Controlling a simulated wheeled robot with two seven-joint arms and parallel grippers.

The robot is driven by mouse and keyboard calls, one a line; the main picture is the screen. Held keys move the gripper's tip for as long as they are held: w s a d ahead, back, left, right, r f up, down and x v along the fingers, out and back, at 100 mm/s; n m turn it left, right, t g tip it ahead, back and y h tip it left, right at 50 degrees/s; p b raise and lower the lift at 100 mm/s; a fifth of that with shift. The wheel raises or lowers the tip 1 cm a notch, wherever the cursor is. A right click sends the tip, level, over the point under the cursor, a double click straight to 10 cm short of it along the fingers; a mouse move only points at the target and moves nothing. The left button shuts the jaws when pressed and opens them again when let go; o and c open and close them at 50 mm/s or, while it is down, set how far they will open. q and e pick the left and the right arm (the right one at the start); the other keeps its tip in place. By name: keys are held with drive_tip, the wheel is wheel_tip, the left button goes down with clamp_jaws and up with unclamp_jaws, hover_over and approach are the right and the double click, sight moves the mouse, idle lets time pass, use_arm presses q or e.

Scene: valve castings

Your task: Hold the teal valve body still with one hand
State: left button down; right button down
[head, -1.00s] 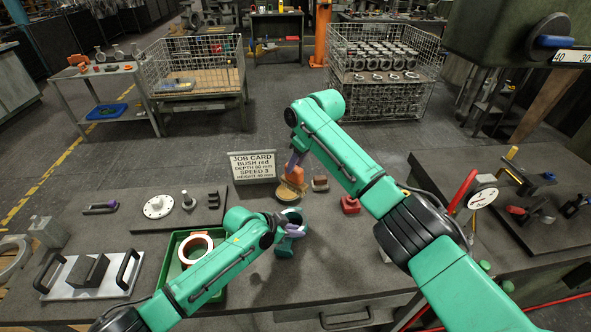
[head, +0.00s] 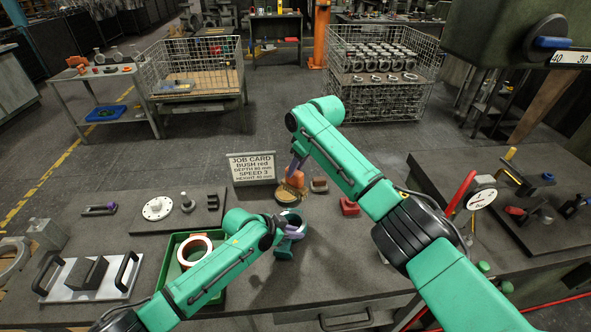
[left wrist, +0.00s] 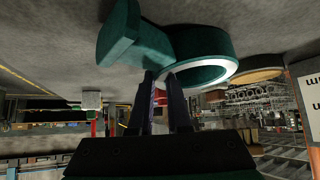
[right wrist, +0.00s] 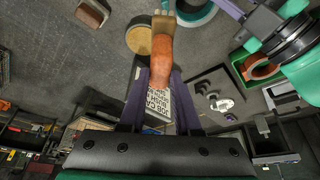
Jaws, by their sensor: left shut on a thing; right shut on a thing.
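The teal valve body (head: 296,231) sits on the bench in the middle of the head view. The left wrist view shows its round ring with a pale inner edge and a flat teal part beside it (left wrist: 205,48). My left gripper (head: 284,249) is shut on it at the near side, partly hidden by my arm. My right gripper (head: 295,166) is shut on an orange-handled tool with a tan end, which looks like a brush (right wrist: 162,48). It holds the tool beyond the valve body, near a round tan-topped tin (right wrist: 141,40). Contact between tool and tin is unclear.
A job card (head: 251,167) stands behind the tin. A small brown block (head: 319,185) and a red block (head: 349,206) lie to the right. A green tray (head: 164,268) with a red-and-white ring is under my left arm. Bare bench lies right of the valve body.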

sight(296, 184)
use_arm(q)
drive_tip(key=shift+w+d+r, duration=0.1)
drive_tip(key=shift+r, duration=0.15)
use_arm(e)
wheel_tip(296, 184, down, 7)
drive_tip(key=shift+r, duration=4.25)
use_arm(q)
drive_tip(key=c, duration=0.9)
unclamp_jaws()
drive_tip(key=shift+o, duration=0.5)
use_arm(e)
drive_tip(key=shift+s, duration=0.1)
use_arm(q)
drive_tip(key=shift+s, duration=0.2)
drive_tip(key=shift+f, duration=0.1)
